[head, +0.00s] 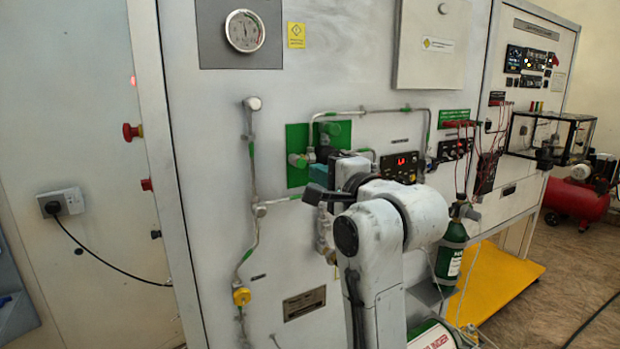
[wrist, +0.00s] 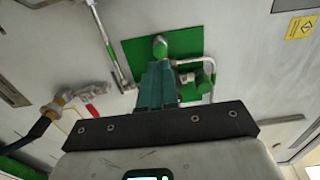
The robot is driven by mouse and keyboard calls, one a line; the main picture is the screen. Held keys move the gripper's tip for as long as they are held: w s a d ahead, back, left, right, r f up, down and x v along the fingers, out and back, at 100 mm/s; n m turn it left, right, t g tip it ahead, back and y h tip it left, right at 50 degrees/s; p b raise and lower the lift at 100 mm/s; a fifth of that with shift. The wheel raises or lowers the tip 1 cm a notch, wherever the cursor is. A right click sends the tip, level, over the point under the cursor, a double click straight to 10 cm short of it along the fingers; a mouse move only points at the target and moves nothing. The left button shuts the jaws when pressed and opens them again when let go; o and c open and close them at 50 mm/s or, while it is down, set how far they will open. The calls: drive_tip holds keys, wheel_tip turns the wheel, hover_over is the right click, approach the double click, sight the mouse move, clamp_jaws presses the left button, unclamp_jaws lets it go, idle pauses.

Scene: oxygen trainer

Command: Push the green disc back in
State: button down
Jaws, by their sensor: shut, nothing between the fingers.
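A green panel (head: 297,136) is on the front of the grey cabinet, and it also shows in the wrist view (wrist: 192,42). A round green disc (wrist: 160,46) on a metal fitting stands out from this panel, just beyond my fingertips. In the head view the fingers (head: 318,173) are partly hidden by my arm. I cannot tell whether the tips touch the disc.
Metal pipes (head: 370,111) run around the panel. A dial gauge (head: 244,31) is above. A red-handled valve (wrist: 92,110) is left in the wrist view. A green gas cylinder (head: 450,252) stands right of my arm. A yellow platform (head: 500,280) is at the lower right.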

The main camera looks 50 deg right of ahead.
sight(302, 164)
drive_tip(key=shift+b+x, duration=0.6)
drive_tip(key=shift+x, duration=1.6)
